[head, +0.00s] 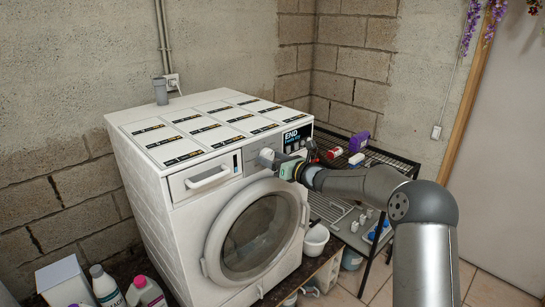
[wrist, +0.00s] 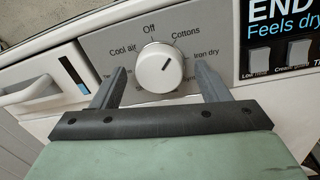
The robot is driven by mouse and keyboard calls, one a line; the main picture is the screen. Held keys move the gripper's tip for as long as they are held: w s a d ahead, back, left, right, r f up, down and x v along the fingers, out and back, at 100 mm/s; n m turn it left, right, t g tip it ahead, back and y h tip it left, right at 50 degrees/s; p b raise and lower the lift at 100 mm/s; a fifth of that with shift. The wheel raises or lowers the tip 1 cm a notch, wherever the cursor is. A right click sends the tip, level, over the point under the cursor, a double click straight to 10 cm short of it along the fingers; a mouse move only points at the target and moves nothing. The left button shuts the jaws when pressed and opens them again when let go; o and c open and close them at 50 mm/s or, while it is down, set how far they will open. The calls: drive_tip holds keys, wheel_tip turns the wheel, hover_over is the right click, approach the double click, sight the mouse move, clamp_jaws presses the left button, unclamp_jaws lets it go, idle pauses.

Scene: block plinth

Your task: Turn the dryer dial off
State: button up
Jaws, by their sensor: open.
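The dryer (head: 150,190) is a white front-loader with a round door, seen in the head view. Its round white dial (wrist: 156,72) sits on the grey panel in the wrist view. A short dark mark on the dial points up and right, roughly toward "Cottons"; "Off" is printed above the dial, slightly left. My gripper (wrist: 161,68) is open, with one finger on each side of the dial and a visible gap to it. In the head view my gripper (head: 281,166) is at the control panel and partly hides the dial area.
A drawer handle (wrist: 28,92) is left of the dial, and a black display (wrist: 275,22) with buttons is at right. Bottles (head: 104,285) stand at lower left. A black wire rack (head: 375,155) is right of the dryer.

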drive_tip(key=shift+a, duration=0.1)
drive_tip(key=c, duration=1)
drive_tip(key=shift+f+n+b, duration=0.15)
drive_tip(key=shift+n+b, duration=0.15)
drive_tip(key=shift+b, duration=0.45)
drive_tip(key=shift+f+b, duration=0.1)
drive_tip(key=shift+b, duration=0.35)
drive_tip(key=n+b, duration=0.6)
drive_tip(key=b, duration=0.4)
drive_tip(key=shift+n+h, duration=0.3)
drive_tip(key=shift+n, duration=0.1)
drive_tip(key=shift+r+n+b, duration=0.25)
drive_tip(key=shift+n+b, duration=0.35)
drive_tip(key=shift+b, duration=0.1)
drive_tip(key=shift+r, duration=0.1)
